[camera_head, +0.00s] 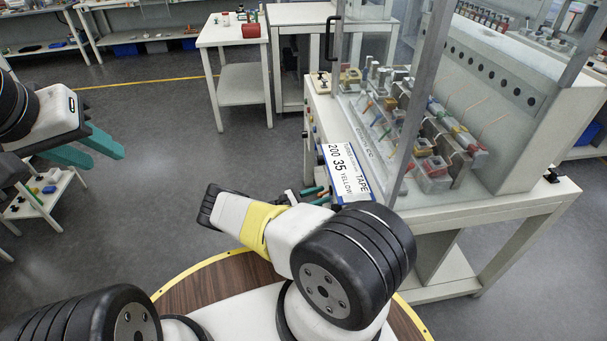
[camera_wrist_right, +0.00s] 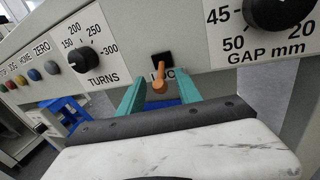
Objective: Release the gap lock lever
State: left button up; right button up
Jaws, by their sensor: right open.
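The lock lever (camera_wrist_right: 159,80) is a small orange handle on a black square mount on the machine's front panel, in the right wrist view. It points down and toward the camera, and partly hides its label. My right gripper (camera_wrist_right: 158,92) is open, with one teal finger on each side of the lever; I cannot tell whether either touches it. My left gripper (camera_head: 106,163) is open and empty, over the floor at left.
A black gap knob (camera_wrist_right: 280,10) is right of the lever and a turns knob (camera_wrist_right: 82,60) is left. Several coloured buttons (camera_wrist_right: 36,75) line the panel's left. A sign (camera_head: 346,172) sits by the machine's front edge.

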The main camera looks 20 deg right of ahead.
aim_at(320, 194)
grip_shut()
dwell(0.3)
jog(key=shift+a+r+m+y, duration=0.25)
jog(key=shift+r+y, duration=0.3)
jog(key=shift+y, duration=0.65)
jog(key=y, duration=0.1)
jog(key=r+m+y, duration=0.1)
jog(key=y, duration=0.1)
jog(key=shift+r, duration=0.2)
jog(key=y, duration=0.2)
jog(key=r+y, duration=0.1)
jog(key=y, duration=0.1)
jog(key=r+m+t+y, duration=0.1)
jog(key=y, duration=0.1)
jog(key=shift+d, duration=0.25)
